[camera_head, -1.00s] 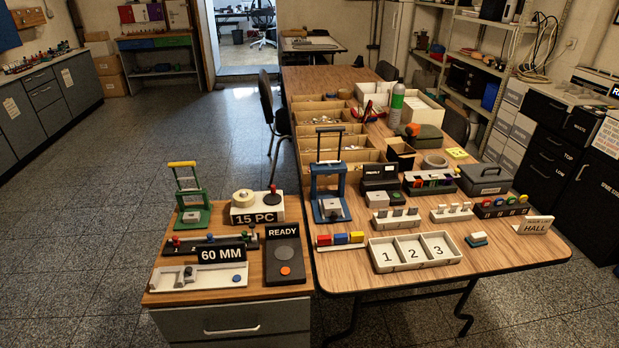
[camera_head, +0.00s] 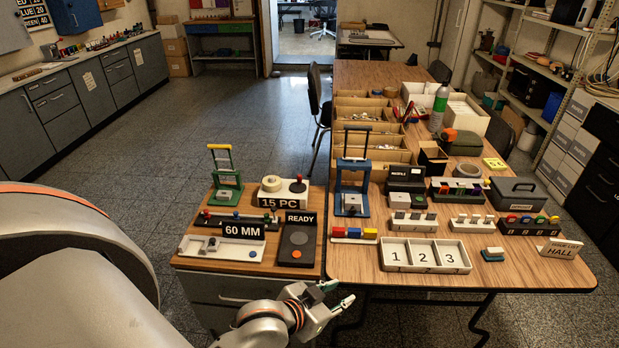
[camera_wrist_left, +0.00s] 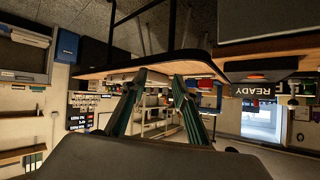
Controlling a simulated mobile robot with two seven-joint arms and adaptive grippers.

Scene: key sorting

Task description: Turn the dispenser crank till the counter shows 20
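A white box with a cream roll and a dark red-knobbed post on top, which looks like the dispenser (camera_head: 284,187), stands at the back of the left wooden cabinet top. A black plate on its front reads "15 PC" (camera_head: 284,202). Whether the knob belongs to the crank, and any separate counter digits, are too small to tell. My left gripper (camera_head: 338,294) is low in front of the tables, well short of the box and apart from it. Its two green fingers (camera_wrist_left: 160,76) are spread with nothing between them. My right gripper is not in view.
The "READY" panel (camera_head: 298,242) and "60 MM" sign (camera_head: 242,231) stand in front of the dispenser. A green press (camera_head: 226,178) is left of it, a blue press (camera_head: 352,183) right. The large table's front edge and a 1-2-3 tray (camera_head: 425,256) lie near my gripper.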

